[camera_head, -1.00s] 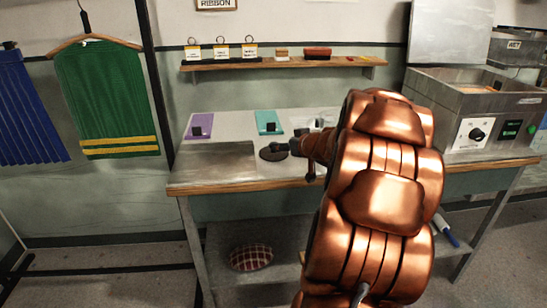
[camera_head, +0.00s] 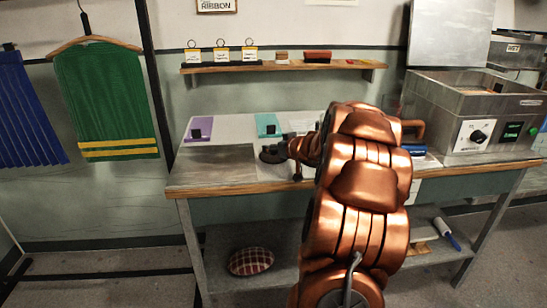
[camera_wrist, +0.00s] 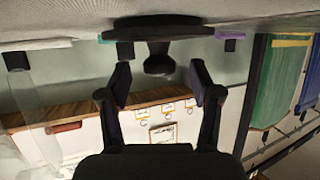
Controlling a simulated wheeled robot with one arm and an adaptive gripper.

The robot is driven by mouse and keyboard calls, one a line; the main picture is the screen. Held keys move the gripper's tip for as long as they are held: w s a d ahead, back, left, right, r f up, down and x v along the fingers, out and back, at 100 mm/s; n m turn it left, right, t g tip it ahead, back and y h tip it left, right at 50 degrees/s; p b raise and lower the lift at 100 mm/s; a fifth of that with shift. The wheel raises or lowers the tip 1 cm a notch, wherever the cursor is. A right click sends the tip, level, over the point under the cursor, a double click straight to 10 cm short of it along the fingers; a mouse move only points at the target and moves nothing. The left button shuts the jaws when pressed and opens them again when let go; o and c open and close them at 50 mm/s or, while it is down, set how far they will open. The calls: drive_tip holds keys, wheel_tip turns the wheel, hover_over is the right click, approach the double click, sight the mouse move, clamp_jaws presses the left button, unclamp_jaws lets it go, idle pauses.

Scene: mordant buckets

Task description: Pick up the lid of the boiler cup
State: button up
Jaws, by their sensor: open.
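A dark round disc with a knob, which looks like the lid (camera_head: 269,155), lies on the worktop left of my arm. It also shows in the wrist view, which is upside down, as a wide dark disc with its knob (camera_wrist: 158,62) pointing toward my gripper. My gripper (camera_wrist: 160,80) is open, and its two dark fingers are spread either side of the knob's line, just short of it. In the head view my gripper (camera_head: 288,150) is small and dark beside the lid. I cannot make out the boiler cup; my copper arm hides part of the worktop.
A purple card (camera_head: 198,128) and a teal card (camera_head: 267,125) with dark blocks lie behind the lid. A metal bath (camera_head: 470,105) with dials stands at the right. A wall shelf (camera_head: 280,67) hangs behind. The worktop's front left (camera_head: 215,165) is clear.

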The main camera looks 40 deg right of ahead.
clamp_jaws()
idle(0.5)
